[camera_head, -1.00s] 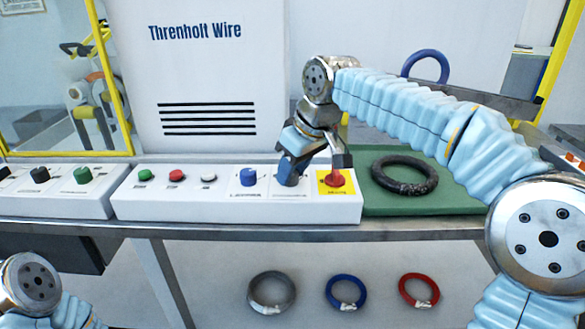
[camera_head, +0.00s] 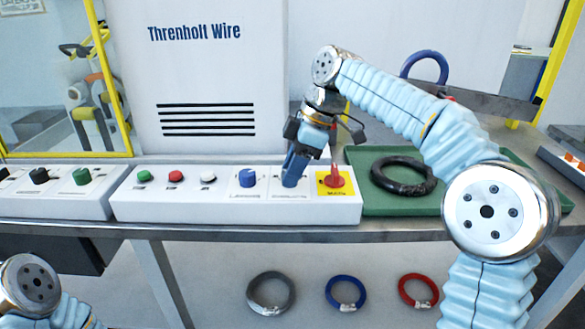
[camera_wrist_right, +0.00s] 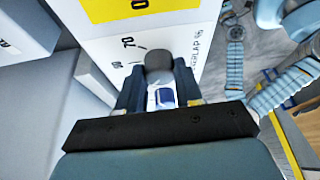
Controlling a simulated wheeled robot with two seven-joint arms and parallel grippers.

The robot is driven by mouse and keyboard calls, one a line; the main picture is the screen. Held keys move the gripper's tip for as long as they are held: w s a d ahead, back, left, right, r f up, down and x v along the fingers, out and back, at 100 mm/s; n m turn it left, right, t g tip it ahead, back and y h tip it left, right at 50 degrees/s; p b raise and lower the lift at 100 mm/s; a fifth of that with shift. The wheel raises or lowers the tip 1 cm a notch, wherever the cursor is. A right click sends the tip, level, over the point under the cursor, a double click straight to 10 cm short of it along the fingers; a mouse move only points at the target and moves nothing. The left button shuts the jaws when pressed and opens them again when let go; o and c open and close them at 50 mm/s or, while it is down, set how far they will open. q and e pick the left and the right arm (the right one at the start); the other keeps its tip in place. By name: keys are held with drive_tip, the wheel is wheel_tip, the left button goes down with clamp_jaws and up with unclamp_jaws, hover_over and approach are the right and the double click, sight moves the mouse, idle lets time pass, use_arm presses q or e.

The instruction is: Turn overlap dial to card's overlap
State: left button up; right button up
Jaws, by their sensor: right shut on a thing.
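The white control panel (camera_head: 150,205) stands on the bench. My right gripper (camera_head: 291,180) points down at the panel between the blue dial (camera_head: 247,178) and the red switch (camera_head: 335,178) on its yellow plate. In the right wrist view the gripper (camera_wrist_right: 160,80) is shut on the grey overlap dial (camera_wrist_right: 158,62), with a finger on each side. Printed scale numbers and part of the word "OVERLAP" show beside it. The fingers hide most of the dial in the head view, and its exact setting cannot be read. No card is readable. My left gripper is out of view.
Green, red and white buttons (camera_head: 208,179) sit left on the panel. Grey, blue (camera_head: 346,292) and red coils show below the bench. A blue ring (camera_head: 425,66) is behind my right arm.

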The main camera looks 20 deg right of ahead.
drive_tip(key=shift+w+n+g, duration=0.1)
drive_tip(key=shift+n+g, duration=0.3)
drive_tip(key=shift+n, duration=0.6)
drive_tip(key=o, duration=1)
